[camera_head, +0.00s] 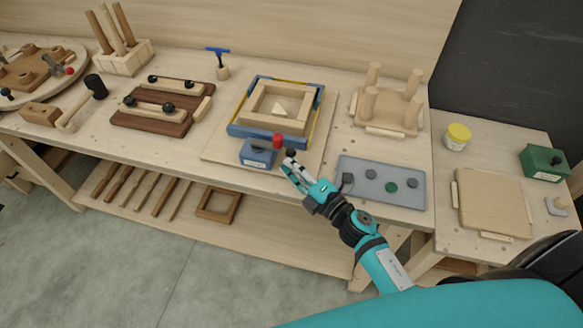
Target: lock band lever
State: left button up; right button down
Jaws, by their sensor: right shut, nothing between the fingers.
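A blue and yellow band (236,130) runs around a light wooden frame (256,105) on a wooden board. At the front of the board is a blue block (258,152), with a red knob (278,140) at its right end. The knob seems to belong to the band's lever; the lever arm itself is too small to make out. My right gripper (288,161) is shut and empty, just right of the blue block and below the red knob. I cannot tell whether its tips touch either one. My left gripper is not in view.
A grey plate with several round pads (382,182) lies right of my right gripper. An upturned stool form (388,103) stands behind it. A dark wooden clamp fixture (163,112) and a mallet (90,95) are at left. The bench's front edge is close to my gripper.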

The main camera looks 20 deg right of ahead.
jog(key=shift+w+d+r+p, duration=0.2)
jog(key=shift+w+r+p, duration=0.15)
jog(key=shift+r+p, duration=0.2)
jog(key=shift+w+d+r, duration=0.1)
jog(key=shift+w, duration=0.1)
jog(key=shift+w+d+r, duration=0.3)
jog(key=shift+w+d, duration=0.35)
jog(key=shift+w, duration=0.25)
jog(key=shift+w+d+r, duration=0.1)
jog(key=shift+w+d, duration=0.4)
jog(key=shift+w, duration=0.25)
